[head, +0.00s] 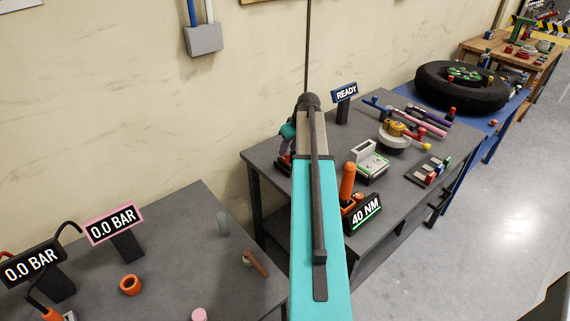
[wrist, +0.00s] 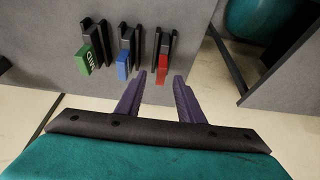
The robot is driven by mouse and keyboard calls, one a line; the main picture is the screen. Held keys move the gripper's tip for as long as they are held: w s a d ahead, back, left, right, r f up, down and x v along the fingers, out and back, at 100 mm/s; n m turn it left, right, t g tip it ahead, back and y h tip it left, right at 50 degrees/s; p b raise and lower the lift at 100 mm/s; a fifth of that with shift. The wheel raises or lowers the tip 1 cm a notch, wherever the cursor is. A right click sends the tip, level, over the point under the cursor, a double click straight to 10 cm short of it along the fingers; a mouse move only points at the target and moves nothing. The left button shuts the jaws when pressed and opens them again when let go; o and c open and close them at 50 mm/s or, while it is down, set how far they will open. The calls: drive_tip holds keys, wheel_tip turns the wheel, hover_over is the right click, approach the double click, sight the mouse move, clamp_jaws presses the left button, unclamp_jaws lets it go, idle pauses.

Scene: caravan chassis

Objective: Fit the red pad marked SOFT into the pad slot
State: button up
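In the wrist view a red pad (wrist: 162,74) stands at the end of a dark holder, with a blue pad (wrist: 122,69) and a lettered green pad (wrist: 88,60) in matching holders to its left. No lettering on the red pad is legible. My gripper (wrist: 160,76) is open, its two purple fingers apart, with the red pad between the fingertips in the picture. I cannot tell whether they touch it. In the head view my gripper (head: 287,142) is low over the left end of the grey bench, partly behind my arm. I cannot make out the pad slot.
The grey bench (head: 440,125) carries a gold-topped device (head: 398,133), a pale instrument box (head: 371,161), a small rack with coloured ends (head: 433,171), an orange-handled tool (head: 348,182) and the 40 NM display (head: 363,214). A READY sign (head: 345,93) stands at its back.

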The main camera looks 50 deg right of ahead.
sight(284, 161)
drive_tip(key=shift+w+p+x, duration=0.25)
drive_tip(key=shift+p+x, duration=0.55)
drive_tip(key=shift+x, duration=0.45)
drive_tip(key=shift+p+x, duration=0.3)
drive_tip(key=shift+x, duration=0.8)
drive_tip(key=shift+a, duration=0.15)
clamp_jaws()
